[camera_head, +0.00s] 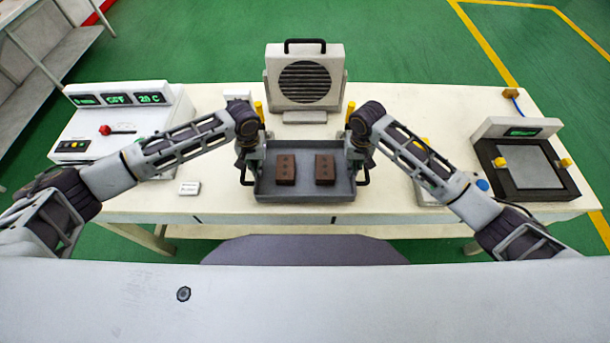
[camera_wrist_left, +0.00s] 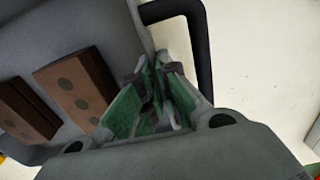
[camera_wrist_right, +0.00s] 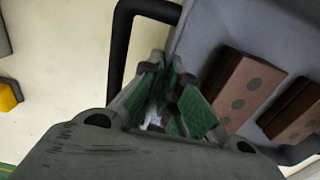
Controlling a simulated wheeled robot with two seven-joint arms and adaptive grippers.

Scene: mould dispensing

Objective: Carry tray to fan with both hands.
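A grey tray (camera_head: 305,190) lies on the table with two brown blocks in it, a left block (camera_head: 285,169) and a right block (camera_head: 325,169). It has a dark handle on each side. My left gripper (camera_wrist_left: 160,70) is over the left side wall, beside the left handle (camera_wrist_left: 203,50). My right gripper (camera_wrist_right: 168,70) is likewise beside the right handle (camera_wrist_right: 121,50). Both pairs of fingertips are close together; whether they hold anything is hidden. The grey fan (camera_head: 304,82), with a round grille and top handle, stands at the table's back, beyond the tray.
A control box with green displays (camera_head: 118,99) stands at the left. A dark device with a plate (camera_head: 527,165) stands at the right. Yellow posts (camera_head: 259,111) flank the fan's front. A small white item (camera_head: 189,188) lies left of the tray.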

